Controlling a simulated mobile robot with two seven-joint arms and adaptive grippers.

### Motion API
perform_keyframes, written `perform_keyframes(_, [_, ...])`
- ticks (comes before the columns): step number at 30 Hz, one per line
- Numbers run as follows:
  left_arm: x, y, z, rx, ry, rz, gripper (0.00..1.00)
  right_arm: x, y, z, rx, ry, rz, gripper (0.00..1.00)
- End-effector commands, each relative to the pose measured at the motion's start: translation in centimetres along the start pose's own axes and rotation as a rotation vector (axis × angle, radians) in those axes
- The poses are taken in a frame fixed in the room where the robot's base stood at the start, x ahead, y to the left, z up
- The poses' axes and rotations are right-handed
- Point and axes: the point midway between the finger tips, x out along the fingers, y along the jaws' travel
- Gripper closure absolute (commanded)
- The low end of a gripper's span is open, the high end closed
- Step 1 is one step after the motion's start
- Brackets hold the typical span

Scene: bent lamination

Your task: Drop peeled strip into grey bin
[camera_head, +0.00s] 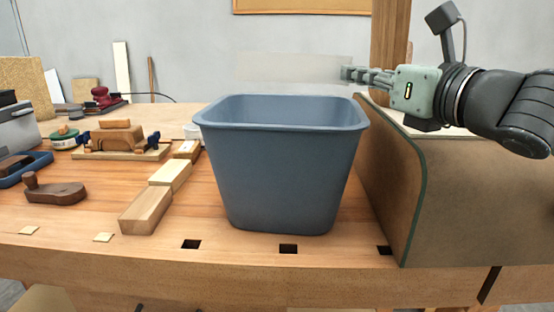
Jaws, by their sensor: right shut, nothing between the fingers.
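The grey bin (285,180) is a tapered blue-grey tub standing upright on the wooden bench. Its inside floor is hidden. My right gripper (348,73) comes in from the right and shows above the bin's right rim. Its fingers are shut and point left. A pale, translucent peeled strip (292,68) shows level with the fingertips, stretching left from them above the bin's opening in the picture. It looks faint against the wall, and I see no clear grip on it. My left gripper is out of view.
A curved brown panel (470,200) with a green edge stands right of the bin. Wood blocks (147,210) lie left of the bin. A wooden plane (55,190) and a clamped jig (118,140) are farther left. The bench front (200,280) is mostly clear.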

Motion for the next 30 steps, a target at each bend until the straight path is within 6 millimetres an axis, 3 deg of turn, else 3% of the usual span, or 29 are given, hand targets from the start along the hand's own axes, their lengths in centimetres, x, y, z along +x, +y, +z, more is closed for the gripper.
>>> perform_keyframes(7, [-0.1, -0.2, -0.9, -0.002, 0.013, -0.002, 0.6, 0.0, 0.0, 0.0, 0.0, -0.001, 0.0, 1.0])
perform_keyframes(14, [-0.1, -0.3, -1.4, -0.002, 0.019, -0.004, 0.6, 0.0, 0.0, 0.0, 0.0, 0.0, 0.0, 0.72])
perform_keyframes(24, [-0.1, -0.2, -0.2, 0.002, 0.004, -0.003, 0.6, -0.3, -0.1, 0.0, -0.001, 0.0, -0.001, 0.71])
perform_keyframes(30, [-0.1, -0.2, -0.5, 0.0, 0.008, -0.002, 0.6, -3.1, -0.2, -0.1, -0.004, 0.001, -0.005, 0.71])
